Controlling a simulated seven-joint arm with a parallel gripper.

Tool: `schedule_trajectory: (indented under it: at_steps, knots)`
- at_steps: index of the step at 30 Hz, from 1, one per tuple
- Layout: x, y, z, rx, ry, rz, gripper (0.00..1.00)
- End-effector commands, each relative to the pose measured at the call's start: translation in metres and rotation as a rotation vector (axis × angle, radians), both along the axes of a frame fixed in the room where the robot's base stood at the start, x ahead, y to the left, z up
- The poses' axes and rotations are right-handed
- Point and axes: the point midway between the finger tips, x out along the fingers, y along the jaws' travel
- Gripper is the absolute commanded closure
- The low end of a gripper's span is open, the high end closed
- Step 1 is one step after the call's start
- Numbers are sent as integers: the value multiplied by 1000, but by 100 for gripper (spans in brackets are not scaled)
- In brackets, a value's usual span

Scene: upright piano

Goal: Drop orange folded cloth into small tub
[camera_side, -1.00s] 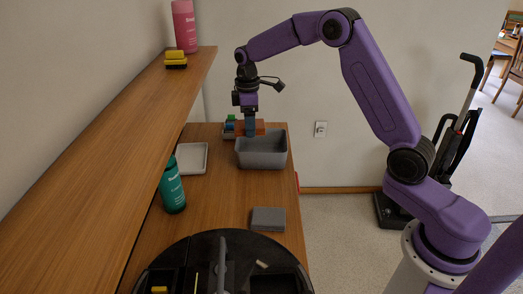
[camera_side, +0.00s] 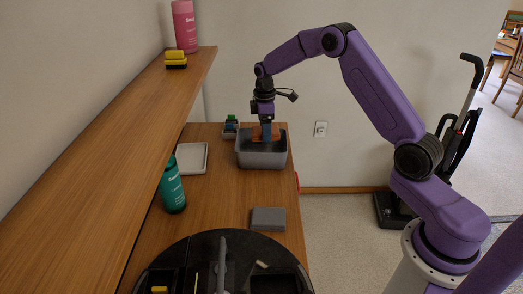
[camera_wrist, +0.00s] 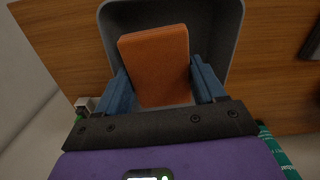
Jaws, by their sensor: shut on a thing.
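The orange folded cloth (camera_side: 256,134) is held between the blue fingers of my gripper (camera_side: 266,134), which point down. In the side view it is at the mouth of the grey tub (camera_side: 262,160), partly hidden by the fingers; its lower end seems to be at or just below the rim. In the wrist view the cloth (camera_wrist: 155,60) lies between both fingers of my gripper (camera_wrist: 163,92), and the tub (camera_wrist: 240,22) surrounds it. I cannot tell whether the cloth touches the tub's floor.
A small container with green and blue things (camera_side: 230,130) stands left of the tub. A white tray (camera_side: 192,159), a teal bottle (camera_side: 173,188) and a flat grey block (camera_side: 268,219) are on the counter (camera_side: 222,205). A wooden shelf (camera_side: 120,135) overhangs the left.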

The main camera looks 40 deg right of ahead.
Motion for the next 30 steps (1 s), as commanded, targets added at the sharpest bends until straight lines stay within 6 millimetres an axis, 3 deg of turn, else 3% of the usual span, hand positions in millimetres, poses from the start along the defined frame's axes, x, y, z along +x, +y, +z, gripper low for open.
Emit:
schedule_trajectory:
  at_steps: [12, 13, 15, 16, 25, 30]
  knots:
    - [0, 0, -7, 0, -1, -1, 55]
    - [0, 0, -7, 0, -1, -1, 28]
    - [0, 0, -7, 0, -1, -1, 5]
    - [0, 0, -7, 0, -1, -1, 1]
    - [0, 0, -6, 0, -1, -1, 1]
    - [1, 0, 9, 0, -4, -1, 1]
